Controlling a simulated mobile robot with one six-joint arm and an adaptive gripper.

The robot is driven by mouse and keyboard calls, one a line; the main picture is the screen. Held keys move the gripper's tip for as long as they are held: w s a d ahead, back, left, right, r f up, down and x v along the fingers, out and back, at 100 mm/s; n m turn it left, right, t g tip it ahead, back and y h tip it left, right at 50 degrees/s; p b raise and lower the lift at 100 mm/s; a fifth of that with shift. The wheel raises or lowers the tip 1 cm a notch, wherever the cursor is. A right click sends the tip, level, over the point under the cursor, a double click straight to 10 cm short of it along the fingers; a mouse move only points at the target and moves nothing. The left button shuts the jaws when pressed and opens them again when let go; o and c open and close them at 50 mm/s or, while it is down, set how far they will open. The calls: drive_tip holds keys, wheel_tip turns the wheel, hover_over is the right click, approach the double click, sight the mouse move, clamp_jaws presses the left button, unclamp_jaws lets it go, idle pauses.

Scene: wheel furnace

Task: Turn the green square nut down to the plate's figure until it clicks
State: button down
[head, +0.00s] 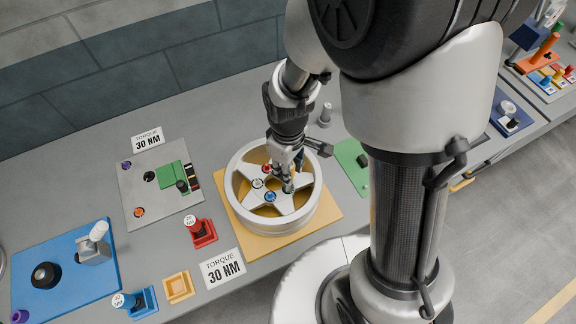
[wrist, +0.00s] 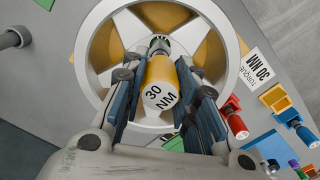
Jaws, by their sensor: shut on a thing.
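My gripper (head: 287,172) is over the wheel (head: 236,196) and shut on a yellow torque tool (wrist: 160,82). The tool has a white end cap marked 30 NM, and its far end points down at the wheel's hub in the wrist view. The green square nut (head: 288,188) is at the hub, right under my gripper and partly hidden. In the wrist view a little green (wrist: 161,44) shows at the tool's far end; I cannot tell whether the tool is fully seated on it. The plate (head: 222,268) reads TORQUE 30 NM; it also shows in the wrist view (wrist: 258,68).
Red (head: 267,168), white (head: 257,183) and blue (head: 270,197) nuts sit around the hub. A red holder (head: 203,238) and a blue holder (head: 147,302) with tools and an empty yellow holder (head: 178,288) stand left. A grey pin (head: 325,113) stands behind the wheel.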

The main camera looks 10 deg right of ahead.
drive_tip(key=shift+f+b, duration=0.45)
drive_tip(key=shift+f, duration=0.1)
drive_tip(key=c, duration=1.2)
unclamp_jaws()
wheel_tip(320, 180, up, 12)
drive_tip(key=shift+r, duration=0.1)
drive_tip(key=s+d+m+t+b, duration=0.1)
drive_tip(key=s+d+m+b, duration=0.1)
drive_tip(key=s+m+b, duration=0.1)
drive_tip(key=s+d+r+m+t+b, duration=0.1)
drive_tip(key=s+d+m+t+b, duration=0.1)
drive_tip(key=s, duration=0.3)
drive_tip(key=s+d+r+m+t+b, duration=0.1)
drive_tip(key=s+d+m+b, duration=0.2)
drive_tip(key=s+m, duration=0.1)
drive_tip(key=shift+s+d+t+b, duration=0.1)
drive_tip(key=shift+d+t+b, duration=0.2)
drive_tip(key=shift+b, duration=0.05)
drive_tip(key=shift+c, duration=0.6)
